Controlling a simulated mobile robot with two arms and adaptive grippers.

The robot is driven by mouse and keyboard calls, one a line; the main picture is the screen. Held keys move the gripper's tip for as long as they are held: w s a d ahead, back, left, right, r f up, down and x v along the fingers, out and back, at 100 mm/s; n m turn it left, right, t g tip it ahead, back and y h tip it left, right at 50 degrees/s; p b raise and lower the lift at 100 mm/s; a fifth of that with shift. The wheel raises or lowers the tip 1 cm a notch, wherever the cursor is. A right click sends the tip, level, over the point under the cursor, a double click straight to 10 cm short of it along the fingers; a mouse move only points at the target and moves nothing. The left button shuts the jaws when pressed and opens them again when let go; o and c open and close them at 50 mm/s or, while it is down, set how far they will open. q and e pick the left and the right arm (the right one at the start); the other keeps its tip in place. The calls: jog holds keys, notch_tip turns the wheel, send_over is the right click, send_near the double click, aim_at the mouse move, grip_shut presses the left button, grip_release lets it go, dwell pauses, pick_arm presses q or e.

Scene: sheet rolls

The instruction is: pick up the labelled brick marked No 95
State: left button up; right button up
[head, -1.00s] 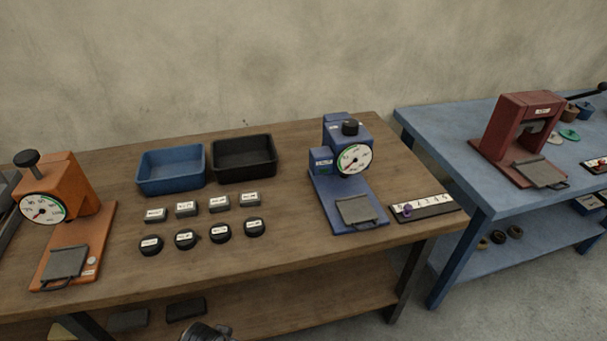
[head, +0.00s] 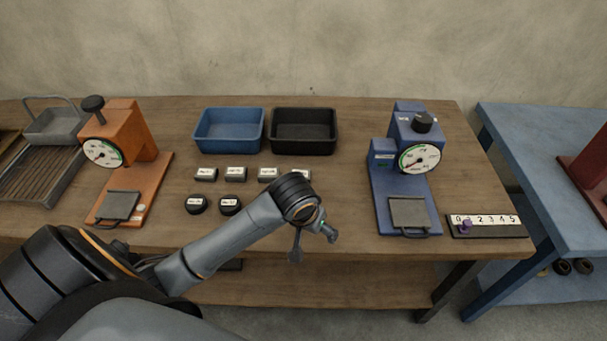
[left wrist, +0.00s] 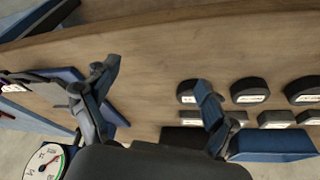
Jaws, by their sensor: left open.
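A row of small grey labelled bricks lies on the wooden table in front of the bins, among them the left one (head: 206,175), the second (head: 236,174) and the third (head: 267,174). A fourth is mostly hidden behind my left arm. The label numbers are too small to read, so I cannot tell which is No 95. Bricks also show in the left wrist view (left wrist: 276,119). My left gripper (head: 313,245) is open and empty near the table's front edge, right of and nearer than the bricks. In the left wrist view (left wrist: 157,78) its fingers are spread over bare wood.
Black labelled discs (head: 196,204) lie in front of the bricks; my arm covers some. A blue bin (head: 229,147) and a black bin (head: 303,148) stand behind. An orange scale (head: 127,140) is left, a blue scale (head: 407,190) right, beside a numbered strip (head: 487,231).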

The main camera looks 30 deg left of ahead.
pick_arm(q)
jog(key=w+a+r, duration=0.1)
jog(key=w+a, duration=0.1)
jog(key=w+a+r+n, duration=0.1)
jog(key=w+r, duration=0.1)
jog(key=w+a+r+n+y, duration=0.1)
jog(key=w+a, duration=0.1)
jog(key=w, duration=0.1)
jog(key=shift+a+r, duration=0.2)
jog(key=shift+a, duration=0.1)
jog(key=w+a+r+n, duration=0.3)
jog(key=w+a+r, duration=0.1)
jog(key=a, duration=0.1)
jog(key=y, duration=0.1)
send_over(300, 172)
jog(key=s+d, duration=0.2)
jog(key=s, duration=0.1)
jog(key=f, duration=0.7)
jog(key=shift+s+d+f, duration=0.1)
jog(key=shift+d, duration=0.1)
jog(key=shift+w+a+p+x, duration=0.1)
jog(key=shift+a+p+x, duration=0.15)
jog(key=shift+x, duration=1.05)
jog(key=shift+w+a+p+x, duration=0.1)
jog(key=shift+p+x, duration=0.2)
jog(key=shift+x, duration=1)
jog(key=c, duration=1.3)
